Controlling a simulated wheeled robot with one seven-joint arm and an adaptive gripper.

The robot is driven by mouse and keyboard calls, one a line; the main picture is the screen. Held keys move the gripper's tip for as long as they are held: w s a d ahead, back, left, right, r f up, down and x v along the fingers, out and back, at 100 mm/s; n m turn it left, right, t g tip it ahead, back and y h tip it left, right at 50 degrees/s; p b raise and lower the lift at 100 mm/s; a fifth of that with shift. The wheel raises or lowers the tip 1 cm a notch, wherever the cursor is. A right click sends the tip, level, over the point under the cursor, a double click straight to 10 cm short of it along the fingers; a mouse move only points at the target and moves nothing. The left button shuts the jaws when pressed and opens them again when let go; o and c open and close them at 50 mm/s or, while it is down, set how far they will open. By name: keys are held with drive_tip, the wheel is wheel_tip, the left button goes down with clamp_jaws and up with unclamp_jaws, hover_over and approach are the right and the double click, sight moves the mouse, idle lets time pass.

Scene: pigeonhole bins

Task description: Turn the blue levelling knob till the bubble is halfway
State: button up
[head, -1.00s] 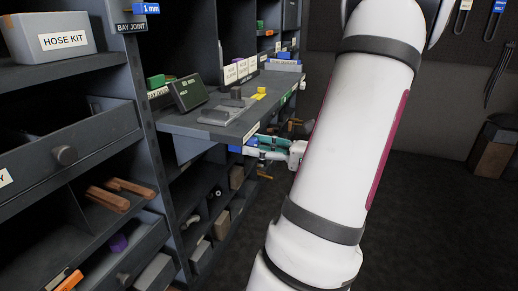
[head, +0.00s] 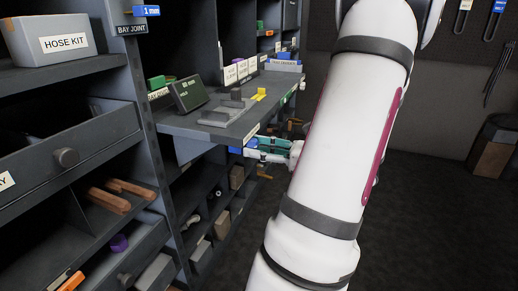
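A blue part (head: 236,150), which looks like the levelling knob, shows small and partly hidden under the front edge of the projecting shelf (head: 205,128). My gripper (head: 250,149), with teal and white fingers, reaches in from the right at that blue part. I cannot tell whether the fingers touch it, or whether they are open or shut. A dark display box (head: 188,94) with small green text stands on the shelf; its text is too small to read surely. A grey block-like device (head: 222,114) lies beside it. I cannot make out a bubble.
Small yellow pieces (head: 259,95) and white label cards (head: 236,72) stand on the shelf. Bins below hold assorted parts. An open drawer (head: 65,157) projects at the left, under a hose kit box (head: 50,37).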

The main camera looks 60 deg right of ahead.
drive_tip(key=shift+o, duration=0.3)
drive_tip(key=s, duration=1.2)
drive_tip(key=shift+d, duration=0.45)
